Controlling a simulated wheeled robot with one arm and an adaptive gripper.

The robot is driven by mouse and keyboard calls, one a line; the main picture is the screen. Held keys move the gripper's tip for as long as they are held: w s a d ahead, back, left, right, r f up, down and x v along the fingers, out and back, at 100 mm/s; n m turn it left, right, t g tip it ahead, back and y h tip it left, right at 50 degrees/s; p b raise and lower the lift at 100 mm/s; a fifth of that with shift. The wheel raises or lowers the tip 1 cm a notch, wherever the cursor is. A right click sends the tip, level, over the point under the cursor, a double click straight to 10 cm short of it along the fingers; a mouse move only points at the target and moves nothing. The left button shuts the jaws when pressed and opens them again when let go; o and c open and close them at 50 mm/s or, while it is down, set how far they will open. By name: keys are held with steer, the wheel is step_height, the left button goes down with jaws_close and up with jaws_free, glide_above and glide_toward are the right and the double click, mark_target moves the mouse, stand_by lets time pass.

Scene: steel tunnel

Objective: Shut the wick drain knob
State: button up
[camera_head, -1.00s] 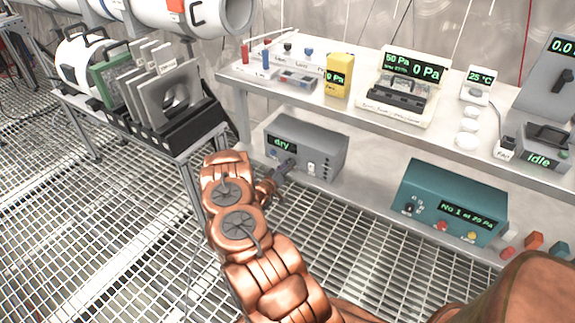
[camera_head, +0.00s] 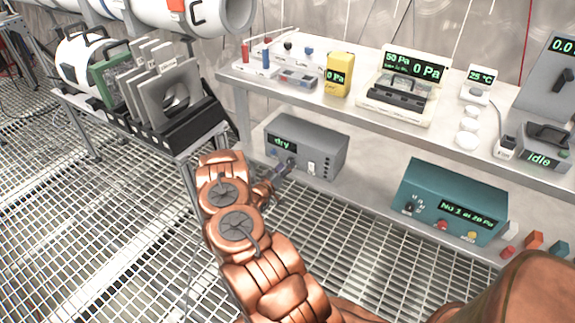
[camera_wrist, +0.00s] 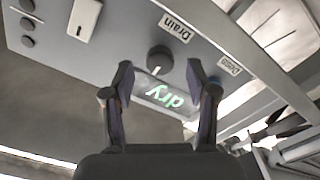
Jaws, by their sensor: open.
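The grey box (camera_head: 322,148) with a green "dry" display (camera_head: 281,141) stands on the lower shelf. In the wrist view its face appears turned over, with a dark round knob (camera_wrist: 160,59) between a "Drain" label (camera_wrist: 176,29) and the "dry" display (camera_wrist: 163,93). A pale mark on the knob points toward the display. My gripper (camera_wrist: 159,70) is open, with one fingertip on either side of the knob and visible gaps to both. Whether the fingers reach past the knob's face, I cannot tell. In the head view my gripper (camera_head: 285,169) is at the box's front and the knob is hidden.
In the wrist view a second label (camera_wrist: 229,65), a white switch (camera_wrist: 84,18) and several dark buttons share the panel. A teal box (camera_head: 450,203) stands to the right on the lower shelf (camera_head: 372,185). The upper shelf (camera_head: 375,115) holds instruments above. A plate rack stands left.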

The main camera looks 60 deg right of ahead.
steer(key=a, duration=1)
steer(key=shift+s+a, duration=0.15)
steer(key=shift+s, duration=0.05)
